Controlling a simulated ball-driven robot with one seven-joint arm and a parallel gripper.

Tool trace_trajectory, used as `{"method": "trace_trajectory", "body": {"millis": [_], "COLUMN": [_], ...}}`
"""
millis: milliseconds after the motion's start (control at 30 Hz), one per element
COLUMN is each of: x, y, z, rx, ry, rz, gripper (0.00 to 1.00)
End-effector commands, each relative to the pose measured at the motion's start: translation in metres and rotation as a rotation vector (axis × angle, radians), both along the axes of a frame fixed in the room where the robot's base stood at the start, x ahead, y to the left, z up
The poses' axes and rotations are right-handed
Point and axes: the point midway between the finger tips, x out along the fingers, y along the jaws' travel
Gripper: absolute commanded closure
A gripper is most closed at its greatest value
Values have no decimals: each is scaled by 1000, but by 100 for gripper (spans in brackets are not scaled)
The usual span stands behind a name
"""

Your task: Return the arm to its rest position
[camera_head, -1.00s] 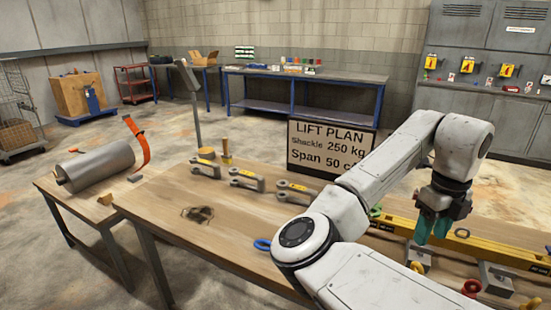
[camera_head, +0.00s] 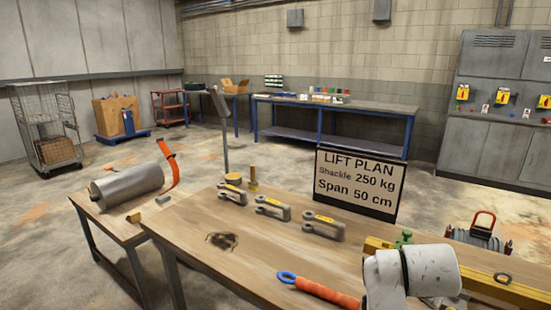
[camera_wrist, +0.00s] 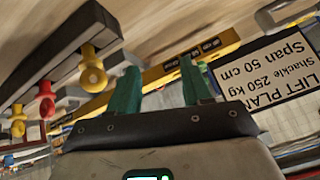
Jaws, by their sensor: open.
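My arm (camera_head: 410,272) shows only in part at the lower right of the head view, low over the near right part of the wooden table (camera_head: 270,275). Behind the fingers the yellow beam (camera_wrist: 165,72) runs across the picture. The LIFT PLAN sign (camera_wrist: 270,75) appears upside down at the right of the wrist view.
Several shackles (camera_head: 272,208) stand in a row on the table. A tool with an orange handle (camera_head: 328,293) and blue ring lies near my arm. The LIFT PLAN sign (camera_head: 358,185) stands at the table's back. A metal roller (camera_head: 127,186) lies on the left table. Open floor surrounds the tables.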

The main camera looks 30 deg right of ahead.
Motion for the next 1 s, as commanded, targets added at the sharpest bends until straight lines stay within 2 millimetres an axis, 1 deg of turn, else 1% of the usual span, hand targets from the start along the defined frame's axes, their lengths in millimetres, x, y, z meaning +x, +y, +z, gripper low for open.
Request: {"method": "trace_trajectory", "body": {"millis": [33,67,133,267,300,367,400,467,500,567,600,700,800,900,1000], "x": [3,6,11,9,6,-2,-9,-21,-29,-43,-60,-96,-124,-139,-143], "y": [18,29,59,122,142,172,192,222,241,267,258,251,248,246,245], "z": [-15,-22,-42,-81,-93,-109,-119,-132,-140,-149,-163,-185,-199,-205,-207], "rx": [-22,-33,-53,-71,-70,-68,-64,-53,-46,-34,12,102,168,204,215], "ry": [55,82,147,245,269,296,309,321,325,326,388,497,573,615,626], "rz": [132,215,412,773,879,1029,1126,1266,1352,1469,1445,1430,1420,1412,1409], "gripper": [51,51,51,51,51,51,51,51,51,51,51,51,51,51,51]}}
